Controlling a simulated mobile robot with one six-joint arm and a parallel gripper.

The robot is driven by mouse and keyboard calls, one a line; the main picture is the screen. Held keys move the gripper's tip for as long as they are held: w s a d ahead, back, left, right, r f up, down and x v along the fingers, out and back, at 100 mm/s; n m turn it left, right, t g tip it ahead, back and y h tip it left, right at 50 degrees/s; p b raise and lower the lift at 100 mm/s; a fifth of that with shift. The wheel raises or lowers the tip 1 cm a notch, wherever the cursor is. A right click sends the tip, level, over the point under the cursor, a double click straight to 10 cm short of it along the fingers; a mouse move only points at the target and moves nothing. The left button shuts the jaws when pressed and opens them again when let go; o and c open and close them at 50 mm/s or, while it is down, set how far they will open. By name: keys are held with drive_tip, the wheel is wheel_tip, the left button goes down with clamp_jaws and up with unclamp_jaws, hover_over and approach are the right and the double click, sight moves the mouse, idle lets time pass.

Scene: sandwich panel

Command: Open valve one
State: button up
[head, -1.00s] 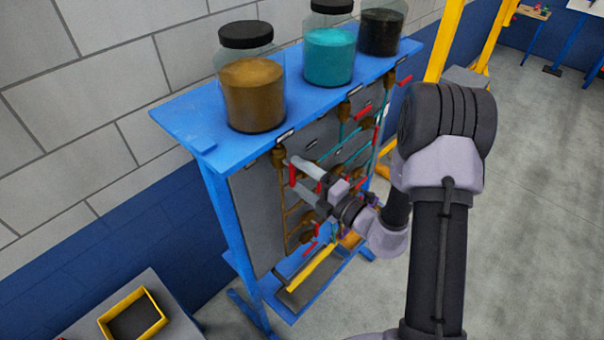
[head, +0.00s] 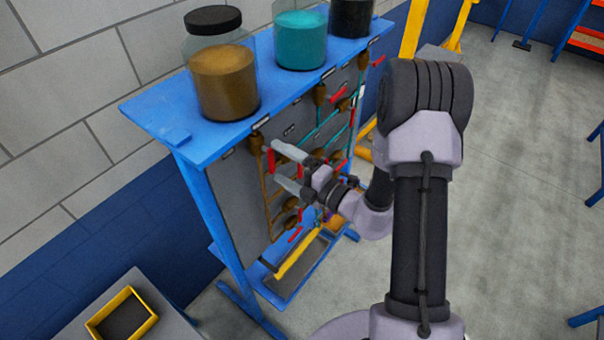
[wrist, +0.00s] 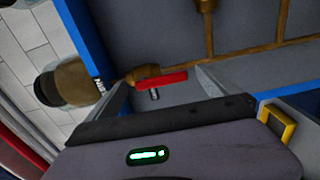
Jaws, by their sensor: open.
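The top-left valve, below the brown jar, has a brown body (head: 256,145) and a red handle (head: 271,160). It is on the grey upright panel (head: 232,200). In the wrist view its red handle (wrist: 162,80) shows between my fingers, and its brown body (wrist: 142,73) is at the handle's end. My gripper (head: 280,169) is open in front of the panel, with one finger above the other in the head view. The fingers also show in the wrist view (wrist: 164,92), one on each side of the handle. I cannot tell if they touch it.
Several other red-handled valves and pipes are on the panel, close to my gripper. Jars of brown (head: 222,85) and teal (head: 300,40) contents and a dark jar (head: 350,18) stand on the blue shelf (head: 160,115). A yellow-edged bin (head: 122,316) sits at lower left.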

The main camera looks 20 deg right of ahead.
drive_tip(key=b+v, duration=0.2)
drive_tip(key=v, duration=1.4)
drive_tip(key=shift+s+b, duration=0.2)
drive_tip(key=shift+b, duration=0.15)
drive_tip(key=shift+d, duration=0.15)
drive_tip(key=s+a+f+n+g+b, duration=0.5)
drive_tip(key=a+f+n+g+b, duration=0.15)
drive_tip(key=n+b, duration=0.35)
drive_tip(key=s+a+f+n+g+b, duration=0.55)
drive_tip(key=a+f+n+b, duration=0.2)
drive_tip(key=n, duration=0.45)
drive_tip(key=s+d+f+n+t+h+b, duration=0.1)
drive_tip(key=f+n+h+b, duration=0.2)
drive_tip(key=n+b, duration=0.5)
drive_tip(key=s+d+f+n+t+h+b, duration=0.1)
drive_tip(key=f+n+h+b, duration=0.3)
drive_tip(key=n+b, duration=0.4)
drive_tip(key=d+n+t+h, duration=0.1)
drive_tip(key=n, duration=0.3)
drive_tip(key=shift+s+d+f+n+h, duration=0.2)
drive_tip(key=shift+s+n+h, duration=0.1)
